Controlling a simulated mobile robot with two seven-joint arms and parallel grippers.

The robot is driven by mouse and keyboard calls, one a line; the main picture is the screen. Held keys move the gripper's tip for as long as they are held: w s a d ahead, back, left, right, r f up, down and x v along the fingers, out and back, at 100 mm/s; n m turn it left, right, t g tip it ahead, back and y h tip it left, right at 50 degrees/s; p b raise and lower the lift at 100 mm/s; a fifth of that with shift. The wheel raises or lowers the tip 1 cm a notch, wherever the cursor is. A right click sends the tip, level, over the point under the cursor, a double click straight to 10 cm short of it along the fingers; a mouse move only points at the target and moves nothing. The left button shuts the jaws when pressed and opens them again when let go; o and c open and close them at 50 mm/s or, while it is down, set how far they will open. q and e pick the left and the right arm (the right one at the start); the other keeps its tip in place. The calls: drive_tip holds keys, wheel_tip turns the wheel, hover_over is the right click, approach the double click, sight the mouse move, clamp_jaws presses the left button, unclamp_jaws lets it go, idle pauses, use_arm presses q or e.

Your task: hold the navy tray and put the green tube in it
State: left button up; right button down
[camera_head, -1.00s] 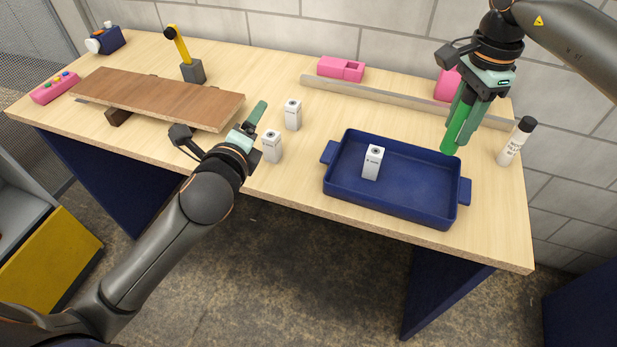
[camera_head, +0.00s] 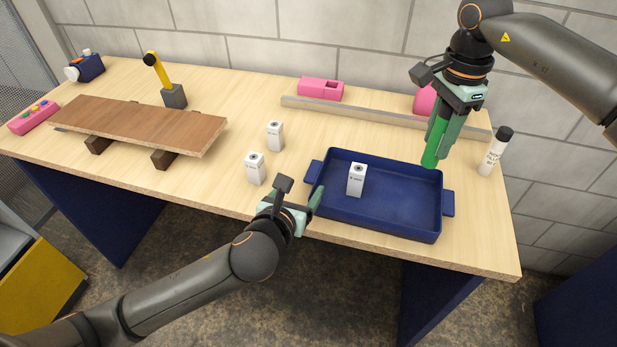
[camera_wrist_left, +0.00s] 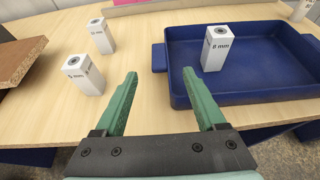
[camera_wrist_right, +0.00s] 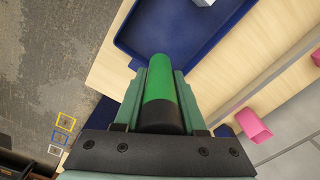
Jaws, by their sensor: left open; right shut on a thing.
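The navy tray (camera_head: 400,226) sits on the right part of the table, with a handle at each short end. A white box marked 8 mm (camera_head: 356,181) stands inside it; the box also shows in the left wrist view (camera_wrist_left: 215,50). My left gripper (camera_head: 300,196) is open and empty at the tray's left front, near the left handle (camera_wrist_left: 158,57). My right gripper (camera_head: 442,132) is shut on the green tube (camera_head: 435,141), held upright with its lower end over the tray's back right corner. The tube has a dark end in the right wrist view (camera_wrist_right: 160,82).
Two white boxes (camera_head: 255,168) (camera_head: 275,136) stand left of the tray. A white bottle with a black cap (camera_head: 492,154) stands right of it. A brown board (camera_head: 140,123) rests on blocks at left.

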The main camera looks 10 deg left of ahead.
sight(312, 175)
use_arm(q)
drive_tip(key=x, duration=0.7)
drive_tip(key=shift+w, duration=0.25)
drive_tip(key=shift+c, duration=0.2)
drive_tip(key=shift+f, duration=0.1)
clamp_jaws()
